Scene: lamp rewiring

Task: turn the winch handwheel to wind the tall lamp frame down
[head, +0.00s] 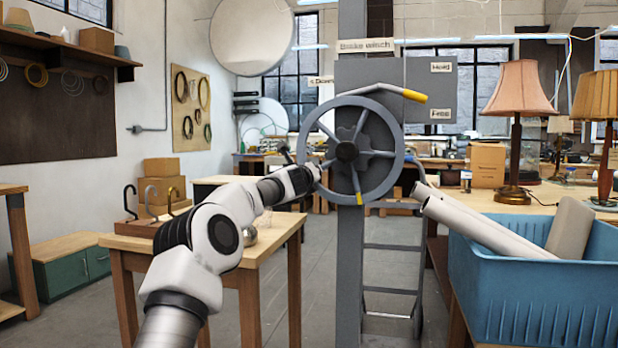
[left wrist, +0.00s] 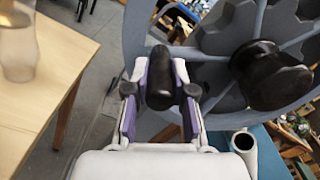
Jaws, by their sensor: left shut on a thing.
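The winch handwheel (head: 393,178) is a grey spoked wheel with a black hub (head: 346,151) and a yellow mark at the bottom of its rim. It is mounted on a grey post. My left gripper (head: 316,172) is at the wheel's left side. In the left wrist view its fingers (left wrist: 160,92) are shut on a black cylindrical handle (left wrist: 160,70) beside the wheel's rim. The black hub (left wrist: 272,76) is to the right there. I cannot make out the tall lamp frame. My right gripper is not in view.
A grey lever with a yellow tip (head: 414,96) is above the wheel, its tip between the Hold (head: 441,67) and Free (head: 440,114) labels. A blue crate (head: 540,300) with white tubes stands right. A wooden table (head: 265,232) is below my left arm.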

